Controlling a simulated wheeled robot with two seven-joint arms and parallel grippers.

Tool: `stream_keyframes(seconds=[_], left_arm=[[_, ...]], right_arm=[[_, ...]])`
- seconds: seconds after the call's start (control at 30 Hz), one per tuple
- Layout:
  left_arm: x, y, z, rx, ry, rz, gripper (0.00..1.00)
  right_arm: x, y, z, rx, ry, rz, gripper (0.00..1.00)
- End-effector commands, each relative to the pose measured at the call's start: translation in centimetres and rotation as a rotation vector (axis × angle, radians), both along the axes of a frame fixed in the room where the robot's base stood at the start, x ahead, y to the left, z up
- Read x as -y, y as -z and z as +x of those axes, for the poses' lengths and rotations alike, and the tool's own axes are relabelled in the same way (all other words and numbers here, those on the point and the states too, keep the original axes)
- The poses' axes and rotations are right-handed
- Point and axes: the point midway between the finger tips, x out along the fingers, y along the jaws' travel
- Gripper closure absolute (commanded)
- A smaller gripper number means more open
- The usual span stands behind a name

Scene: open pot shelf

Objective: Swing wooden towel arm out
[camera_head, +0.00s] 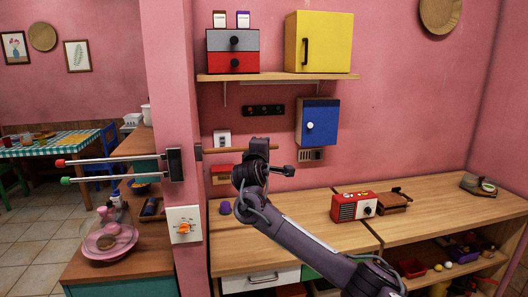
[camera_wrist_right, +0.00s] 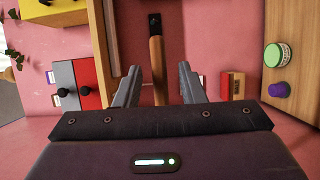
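The wooden towel arm (camera_head: 225,150) is a thin brown bar that juts right from a dark mount on the pillar. In the right wrist view the wooden towel arm (camera_wrist_right: 157,65) runs from its dark mount down between my fingers. My right gripper (camera_head: 259,148) is at the bar's right part in the head view and hides its end. In the wrist view my right gripper (camera_wrist_right: 158,78) is open, with a finger on each side of the bar and visible gaps. My left gripper is not in view.
Two metal rods with a red tip (camera_head: 60,163) and a green tip (camera_head: 66,181) jut left from a black bracket (camera_head: 174,164) on the pillar. A blue cabinet (camera_head: 318,122) hangs right of my gripper. A shelf (camera_head: 280,77) is above, and a wooden counter (camera_head: 300,208) below.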

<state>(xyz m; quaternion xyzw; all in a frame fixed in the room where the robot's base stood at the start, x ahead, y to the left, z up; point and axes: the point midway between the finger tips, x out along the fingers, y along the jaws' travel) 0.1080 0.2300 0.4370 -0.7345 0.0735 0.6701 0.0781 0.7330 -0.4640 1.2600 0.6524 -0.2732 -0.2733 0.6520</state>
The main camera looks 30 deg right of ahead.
Motion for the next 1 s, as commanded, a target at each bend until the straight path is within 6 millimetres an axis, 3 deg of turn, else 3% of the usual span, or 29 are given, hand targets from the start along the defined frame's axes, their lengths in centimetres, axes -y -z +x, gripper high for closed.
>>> stream_keyframes(seconds=[0.5, 1.0], left_arm=[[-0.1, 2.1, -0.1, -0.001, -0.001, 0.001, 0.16], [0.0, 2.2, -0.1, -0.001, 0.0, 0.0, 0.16]], right_arm=[[-5.1, 0.0, -4.8, 0.003, -0.002, -0.001, 0.64], [-5.6, 0.0, -5.4, 0.0, -0.002, 0.0, 0.64]])
